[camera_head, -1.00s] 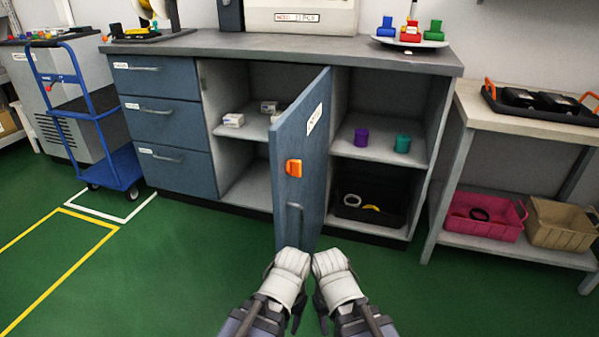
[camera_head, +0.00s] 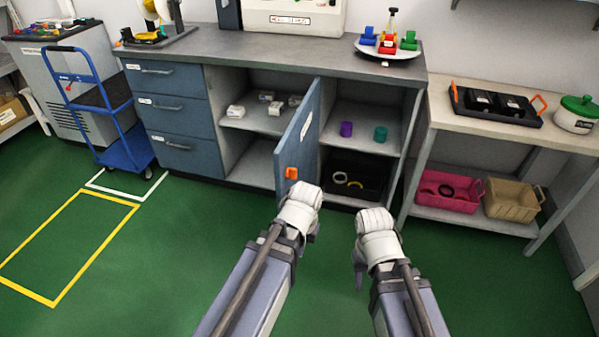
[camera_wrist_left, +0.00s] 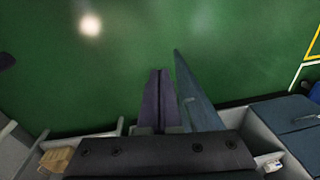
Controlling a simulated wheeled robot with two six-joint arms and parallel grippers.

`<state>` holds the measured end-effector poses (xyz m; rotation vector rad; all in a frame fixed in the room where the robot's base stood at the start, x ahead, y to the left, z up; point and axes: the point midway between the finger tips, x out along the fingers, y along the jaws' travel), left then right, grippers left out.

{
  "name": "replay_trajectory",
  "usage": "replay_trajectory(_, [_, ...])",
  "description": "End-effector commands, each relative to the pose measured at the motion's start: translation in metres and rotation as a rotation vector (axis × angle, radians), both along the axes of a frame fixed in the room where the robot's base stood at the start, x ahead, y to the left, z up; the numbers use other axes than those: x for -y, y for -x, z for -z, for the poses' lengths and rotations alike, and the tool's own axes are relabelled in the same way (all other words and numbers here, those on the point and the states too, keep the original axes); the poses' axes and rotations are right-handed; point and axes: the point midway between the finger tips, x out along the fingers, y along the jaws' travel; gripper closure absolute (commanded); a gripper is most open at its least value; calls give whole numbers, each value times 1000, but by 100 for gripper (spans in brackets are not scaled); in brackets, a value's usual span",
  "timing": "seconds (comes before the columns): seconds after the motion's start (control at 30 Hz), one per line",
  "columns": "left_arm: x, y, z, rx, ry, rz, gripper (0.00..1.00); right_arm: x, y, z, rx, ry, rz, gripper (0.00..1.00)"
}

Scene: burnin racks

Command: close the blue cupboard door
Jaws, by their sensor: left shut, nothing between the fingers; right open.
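The blue cupboard door (camera_head: 296,145) stands ajar, swung out from the front between two open bays. It has an orange catch (camera_head: 291,173) on its face and a white label higher up. My left gripper (camera_head: 303,198) is at the door's lower right in the head view and covers its bottom part. In the left wrist view its fingers (camera_wrist_left: 160,98) are shut and empty, beside the door (camera_wrist_left: 196,98) with a narrow gap at the tips. My right gripper (camera_head: 374,222) is open and empty, right of the left one, before the right bay; its fingertips are hard to see.
The grey counter (camera_head: 250,52) runs above blue drawers (camera_head: 168,117). The bays hold white boxes, a purple cup (camera_head: 346,129), a teal cup (camera_head: 380,134) and a black bin (camera_head: 352,172). A side table (camera_head: 437,112) stands right, a blue trolley (camera_head: 125,150) left. The green floor is mostly clear.

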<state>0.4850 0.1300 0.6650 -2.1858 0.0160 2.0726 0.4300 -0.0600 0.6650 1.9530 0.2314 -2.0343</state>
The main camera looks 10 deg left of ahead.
Motion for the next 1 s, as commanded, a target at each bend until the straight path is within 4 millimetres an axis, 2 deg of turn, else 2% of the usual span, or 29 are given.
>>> replay_trajectory(0.03, [-6, -12, -34, 18, -15, -27, 100, 0, 0, -33, 0, -1, 1, 55])
replay_trajectory(0.17, [-18, -45, -71, 89, -92, -93, 100, 0, 0, -66, -1, -1, 3, 55])
replay_trajectory(0.2, [-18, -60, -82, 123, -131, -112, 100, 0, 0, -74, -1, -1, 4, 55])
replay_trajectory(0.3, [-8, -97, -97, 231, -239, -144, 100, 0, 0, -78, -1, -1, 5, 55])
replay_trajectory(0.4, [5, -119, -107, 318, -307, -157, 100, 0, 0, -77, -1, -1, 5, 55])
replay_trajectory(0.53, [17, -135, -117, 391, -355, -165, 100, 0, 0, -77, -1, -1, 5, 55])
replay_trajectory(0.73, [19, -139, -119, 415, -368, -168, 100, 0, 0, -75, -1, -1, 4, 55])
replay_trajectory(0.87, [15, -142, -110, 414, -368, -168, 100, 0, 0, -66, -1, -1, 4, 55])
replay_trajectory(1.0, [6, -150, -90, 413, -368, -169, 100, 0, 0, -47, -1, -1, 4, 55])
